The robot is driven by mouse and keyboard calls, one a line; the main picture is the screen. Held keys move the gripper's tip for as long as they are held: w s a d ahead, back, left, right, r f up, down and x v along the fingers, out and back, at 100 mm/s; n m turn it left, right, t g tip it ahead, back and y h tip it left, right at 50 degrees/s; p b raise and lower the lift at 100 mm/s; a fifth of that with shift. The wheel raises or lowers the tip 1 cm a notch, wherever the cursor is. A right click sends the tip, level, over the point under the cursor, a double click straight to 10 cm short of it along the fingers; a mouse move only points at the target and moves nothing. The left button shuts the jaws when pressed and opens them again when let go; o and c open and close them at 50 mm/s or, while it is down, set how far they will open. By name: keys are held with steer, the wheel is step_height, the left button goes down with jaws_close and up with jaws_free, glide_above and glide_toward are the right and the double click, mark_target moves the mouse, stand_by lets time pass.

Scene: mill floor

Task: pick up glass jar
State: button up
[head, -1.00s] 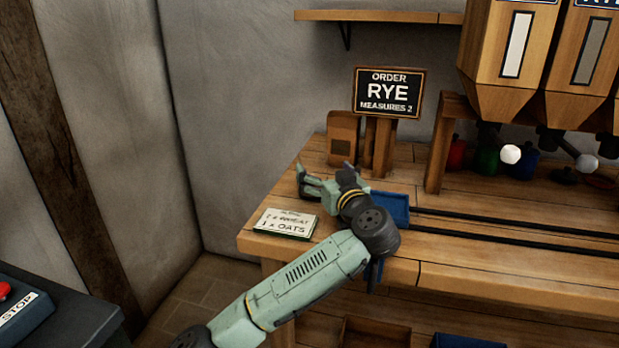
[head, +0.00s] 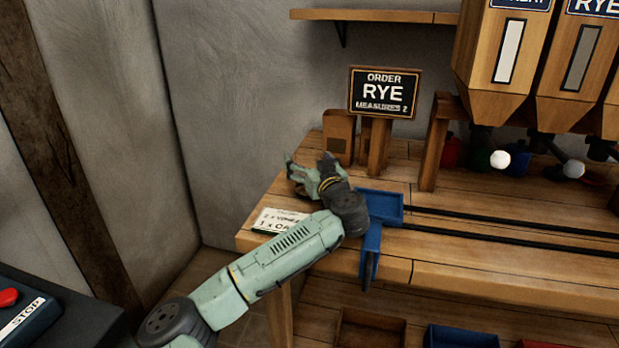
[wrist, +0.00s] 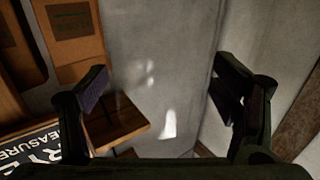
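I cannot make out a clear outline of the glass jar in either view. In the wrist view, pale glints (wrist: 168,124) show between my fingers and may be light on clear glass; I cannot tell for sure. My gripper (head: 309,166) is above the left end of the wooden bench in the head view, near the sign post. In the wrist view my gripper (wrist: 166,92) has its two dark fingers wide apart, with no contact on anything visible.
Grain hoppers (head: 505,60) stand at right. A grey wall is behind.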

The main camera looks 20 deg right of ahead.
steer(key=c, duration=1.6)
steer(key=shift+c, duration=0.4)
steer(key=shift+r, duration=0.2)
